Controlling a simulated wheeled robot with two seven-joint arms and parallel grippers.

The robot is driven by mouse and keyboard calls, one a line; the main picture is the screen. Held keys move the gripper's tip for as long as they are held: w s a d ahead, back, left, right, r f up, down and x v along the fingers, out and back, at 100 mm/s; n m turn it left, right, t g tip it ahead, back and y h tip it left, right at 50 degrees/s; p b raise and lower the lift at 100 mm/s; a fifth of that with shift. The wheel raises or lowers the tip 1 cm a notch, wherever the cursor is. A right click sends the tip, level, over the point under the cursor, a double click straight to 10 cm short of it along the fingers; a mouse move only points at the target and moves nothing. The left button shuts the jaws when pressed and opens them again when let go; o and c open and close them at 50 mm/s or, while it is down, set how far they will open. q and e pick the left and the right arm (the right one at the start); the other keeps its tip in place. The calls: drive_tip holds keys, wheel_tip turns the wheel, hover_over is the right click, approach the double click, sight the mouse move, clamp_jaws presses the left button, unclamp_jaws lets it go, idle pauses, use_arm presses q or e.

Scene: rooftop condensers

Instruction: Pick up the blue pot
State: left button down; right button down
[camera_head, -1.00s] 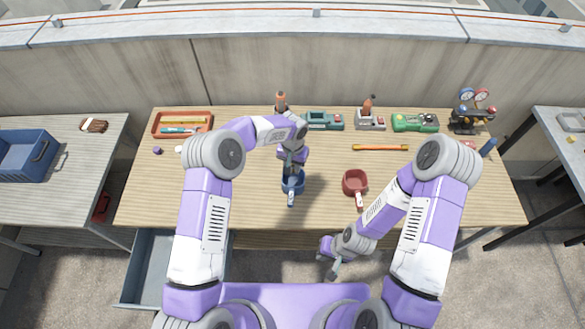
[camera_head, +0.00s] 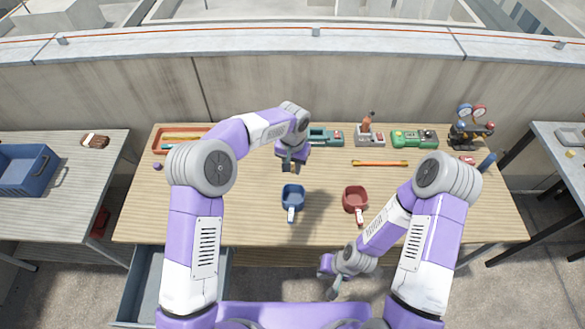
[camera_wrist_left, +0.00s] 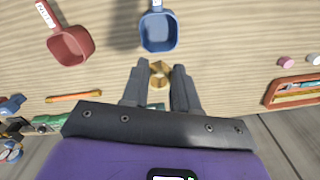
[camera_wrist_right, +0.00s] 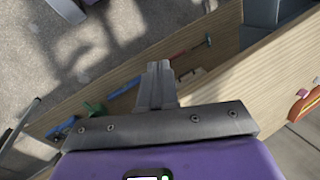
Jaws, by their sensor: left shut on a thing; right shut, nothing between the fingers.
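The blue pot (camera_head: 292,192) stands on the wooden table, its handle pointing toward me; it also shows in the left wrist view (camera_wrist_left: 158,32). Its inside looks empty. My left gripper (camera_head: 290,169) is behind the pot, above the table and apart from it. Its fingers are shut on a small brass-coloured piece (camera_wrist_left: 160,74), seen between the fingertips in the left wrist view. My right gripper (camera_head: 333,292) is shut and empty, low in front of the table's near edge; its closed fingers show in the right wrist view (camera_wrist_right: 157,78).
A red pot (camera_head: 354,198) stands right of the blue pot. An orange-handled rod (camera_head: 380,163) lies behind it. Tools, a green case (camera_head: 413,138) and a gauge set (camera_head: 470,128) line the back edge. An orange tray (camera_head: 160,148) is at the back left. The table's left front is clear.

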drive_tip(key=c, duration=1.5)
unclamp_jaws()
drive_tip(key=shift+w, duration=0.15)
drive_tip(key=shift+o, duration=1.1)
drive_tip(key=shift+w, duration=0.35)
drive_tip(key=o, duration=0.4)
drive_tip(key=w, duration=0.1)
drive_tip(key=w+h, duration=0.1)
drive_tip(key=w, duration=0.1)
drive_tip(key=w+t+h, duration=0.1)
drive_tip(key=w, duration=0.1)
drive_tip(key=shift+w+a+r+n, duration=0.15)
drive_tip(key=shift+a+r+n, duration=0.1)
drive_tip(key=shift+r+n, duration=0.1)
drive_tip(key=t+h, duration=0.3)
approach(291, 213)
drive_tip(key=shift+n, duration=0.35)
drive_tip(key=x, duration=1)
drive_tip(key=shift+w+f, duration=0.15)
